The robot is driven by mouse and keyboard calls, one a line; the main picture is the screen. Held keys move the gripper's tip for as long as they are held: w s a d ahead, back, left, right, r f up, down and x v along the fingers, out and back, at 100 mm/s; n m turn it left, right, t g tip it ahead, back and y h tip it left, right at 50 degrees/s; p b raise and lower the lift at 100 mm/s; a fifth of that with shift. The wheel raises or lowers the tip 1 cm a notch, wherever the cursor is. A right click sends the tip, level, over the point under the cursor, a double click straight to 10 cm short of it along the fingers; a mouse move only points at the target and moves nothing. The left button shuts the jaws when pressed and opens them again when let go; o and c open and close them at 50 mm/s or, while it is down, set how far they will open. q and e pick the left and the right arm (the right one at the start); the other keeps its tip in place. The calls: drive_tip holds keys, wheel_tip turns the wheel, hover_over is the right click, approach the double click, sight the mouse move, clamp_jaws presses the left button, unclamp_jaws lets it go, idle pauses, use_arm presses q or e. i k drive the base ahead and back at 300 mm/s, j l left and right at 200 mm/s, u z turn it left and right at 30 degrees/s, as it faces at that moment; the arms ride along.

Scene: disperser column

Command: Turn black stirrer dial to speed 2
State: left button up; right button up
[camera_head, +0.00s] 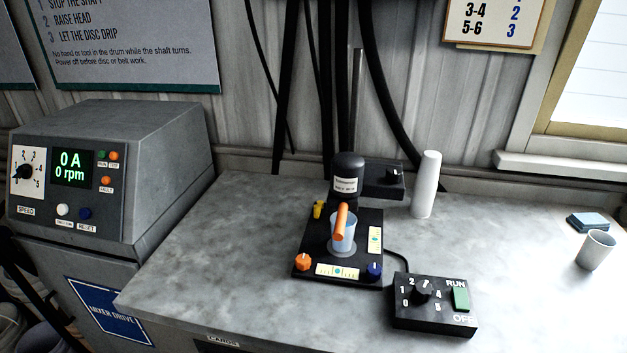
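A black control box (434,318) lies on the grey bench, right of and nearer than the stirrer stand. Its black dial (422,292) has white numbers around it, with 0, 1, 2 and 4 readable. I cannot tell which number its pointer faces. A green switch (461,299) sits beside the dial, between the labels RUN and OFF. Neither of my grippers is in view.
A grey mixer drive cabinet (160,150) with its own speed dial (24,172) and a 0 rpm display stands at left. A white cylinder (426,186) stands behind the stirrer. A cup (595,250) is at far right. The bench around the control box is clear.

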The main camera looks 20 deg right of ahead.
sight(422, 291)
drive_tip(key=z, duration=1.5)
